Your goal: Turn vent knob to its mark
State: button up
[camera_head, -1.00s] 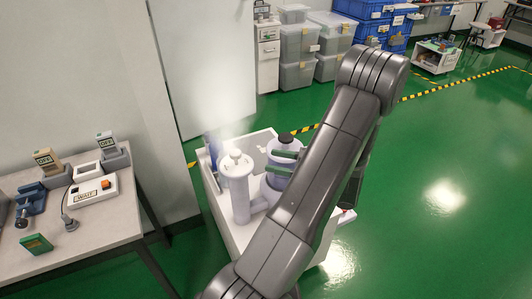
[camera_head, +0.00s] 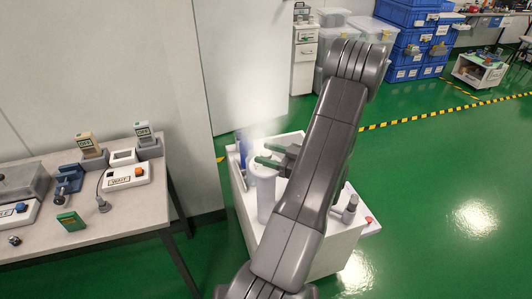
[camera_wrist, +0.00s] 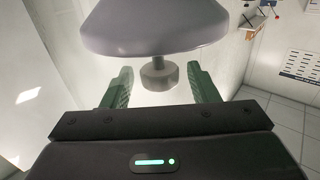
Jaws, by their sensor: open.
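In the wrist view a small grey round knob (camera_wrist: 158,76) on a short stem shows below a large smooth grey body (camera_wrist: 152,25). The knob appears between the two green fingers of my gripper (camera_wrist: 160,82), with gaps on both sides. In the head view my gripper (camera_head: 268,155) is open, its green fingers pointing left across the top of a white cylinder (camera_head: 265,200) on a white cart (camera_head: 330,252). I cannot tell how far the fingertips are from the knob in depth. No mark on the knob is readable. Pale vapour blurs the area above the cylinder.
My arm hides part of the cart. A grey fitting (camera_head: 349,208) stands at its right side. A bench (camera_head: 100,232) with handheld testers (camera_head: 88,146) is at left. Blue crates (camera_head: 408,45) stand at the back. The green floor (camera_head: 440,180) at right is open.

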jog(key=shift+w+a, duration=0.15)
jog(key=shift+a, duration=0.25)
jog(key=c, duration=0.9)
jog(key=shift+c, duration=0.2)
